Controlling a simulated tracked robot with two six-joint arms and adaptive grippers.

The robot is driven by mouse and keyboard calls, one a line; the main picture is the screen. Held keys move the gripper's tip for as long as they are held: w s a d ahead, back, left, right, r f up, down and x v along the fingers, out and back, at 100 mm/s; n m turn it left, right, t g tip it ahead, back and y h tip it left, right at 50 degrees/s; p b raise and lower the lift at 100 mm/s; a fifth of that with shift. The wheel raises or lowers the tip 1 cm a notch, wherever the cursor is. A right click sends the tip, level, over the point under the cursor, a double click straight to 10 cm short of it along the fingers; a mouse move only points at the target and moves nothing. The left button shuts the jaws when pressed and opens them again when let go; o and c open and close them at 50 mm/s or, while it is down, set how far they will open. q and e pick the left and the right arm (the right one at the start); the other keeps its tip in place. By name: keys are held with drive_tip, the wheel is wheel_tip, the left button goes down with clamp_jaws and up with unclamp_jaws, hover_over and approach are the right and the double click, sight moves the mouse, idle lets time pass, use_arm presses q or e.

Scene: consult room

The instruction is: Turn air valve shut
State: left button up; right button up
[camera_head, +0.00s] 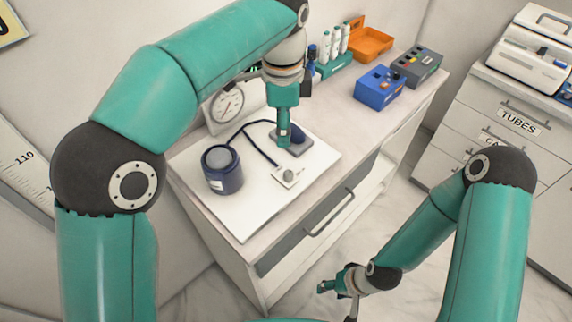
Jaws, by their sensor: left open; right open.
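A white block with a small fitting (288,176), probably the air valve, lies on the white board (245,215) at the end of a dark tube (258,147). A blue-grey piece (301,146) lies just behind it, partly hidden by my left gripper. A round dial gauge (227,106) stands at the back left, and a dark blue cuff roll (222,170) stands at the left. My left gripper (284,138) points down over the blue-grey piece, open; I cannot tell whether it touches. My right gripper (335,286) is open and empty, low in front of the cabinet.
White bottles in a green rack (335,64), an orange open box (370,42), a blue box (378,88) and a grey control box (417,67) stand at the back of the counter. The counter right of the board is clear. A drawer handle (330,214) juts out from the front.

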sight(288, 173)
use_arm(q)
drive_tip(key=f, duration=1)
drive_tip(key=d+f, duration=0.1)
drive_tip(key=f, duration=0.4)
drive_tip(key=shift+w+f, duration=0.35)
drive_tip(key=shift+f, duration=0.05)
